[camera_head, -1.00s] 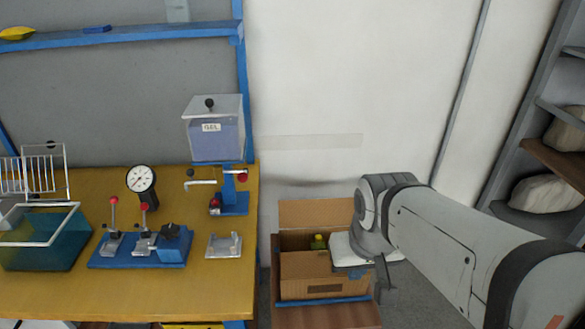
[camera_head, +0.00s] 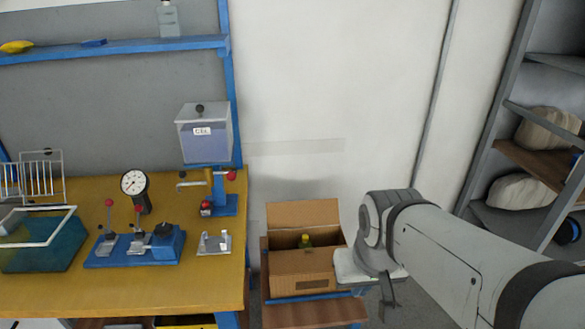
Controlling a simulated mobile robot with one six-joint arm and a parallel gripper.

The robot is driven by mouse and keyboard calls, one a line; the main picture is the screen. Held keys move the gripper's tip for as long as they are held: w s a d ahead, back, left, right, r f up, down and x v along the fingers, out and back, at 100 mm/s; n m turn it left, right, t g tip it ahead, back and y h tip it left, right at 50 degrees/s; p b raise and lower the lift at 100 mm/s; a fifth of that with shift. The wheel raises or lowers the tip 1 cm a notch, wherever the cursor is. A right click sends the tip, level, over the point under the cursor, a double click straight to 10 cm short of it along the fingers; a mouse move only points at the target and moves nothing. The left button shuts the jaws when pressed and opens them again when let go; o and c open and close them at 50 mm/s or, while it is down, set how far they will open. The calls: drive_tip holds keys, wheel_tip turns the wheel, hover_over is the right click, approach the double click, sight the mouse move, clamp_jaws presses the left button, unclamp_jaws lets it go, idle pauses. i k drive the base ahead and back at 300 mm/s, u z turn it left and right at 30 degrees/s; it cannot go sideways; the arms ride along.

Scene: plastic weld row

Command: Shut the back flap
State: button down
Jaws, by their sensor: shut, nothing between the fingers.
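The cardboard box (camera_head: 302,276) stands low on a brown stand to the right of the workbench. Its back flap (camera_head: 302,213) stands up along the rear edge, near the wall. The top is open at the back, and a green-yellow bottle top (camera_head: 305,241) shows inside. A front panel of cardboard covers the nearer part of the opening. My gripper (camera_head: 388,309) is to the right of the box, lower in the picture, pointing down and apart from the flap. Its fingers are small in this view and look closed and empty.
The yellow workbench (camera_head: 170,291) at left holds a gel container (camera_head: 204,143), a blue clamp fixture (camera_head: 135,249) and a teal tank (camera_head: 40,249). A grey shelving unit (camera_head: 490,150) with sacks stands at right. The wall behind the box is bare.

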sight(305, 213)
drive_tip(key=i, duration=0.85)
drive_tip(key=u, duration=0.05)
